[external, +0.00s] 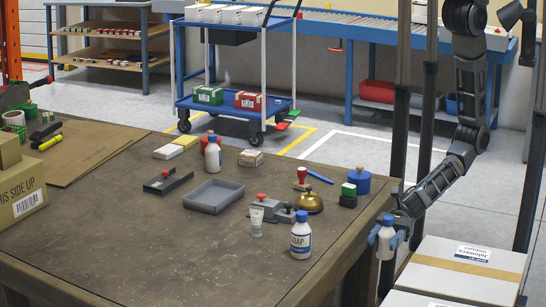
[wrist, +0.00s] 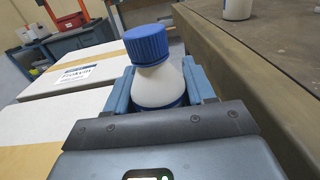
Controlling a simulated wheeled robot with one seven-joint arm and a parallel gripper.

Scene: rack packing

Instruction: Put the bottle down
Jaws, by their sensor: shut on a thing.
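My gripper (external: 386,234) is at the right, just off the table's right edge. It is shut on a white bottle with a blue cap (external: 386,245), held upright. In the wrist view the bottle (wrist: 155,85) stands between the two blue fingers, and its lower part is hidden by the gripper. A similar white bottle with a blue cap and a label (external: 300,240) stands on the brown table (external: 150,235) near its front right edge. Part of a white bottle on the table also shows at the top of the wrist view (wrist: 237,8).
White boxes (external: 462,262) with tan tape lie below and right of my gripper. The table holds a grey tray (external: 213,197), a brass bell (external: 308,202), a blue round container (external: 359,180), a small tube (external: 256,222) and a black-based stamp (external: 348,195). The table's front middle is clear.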

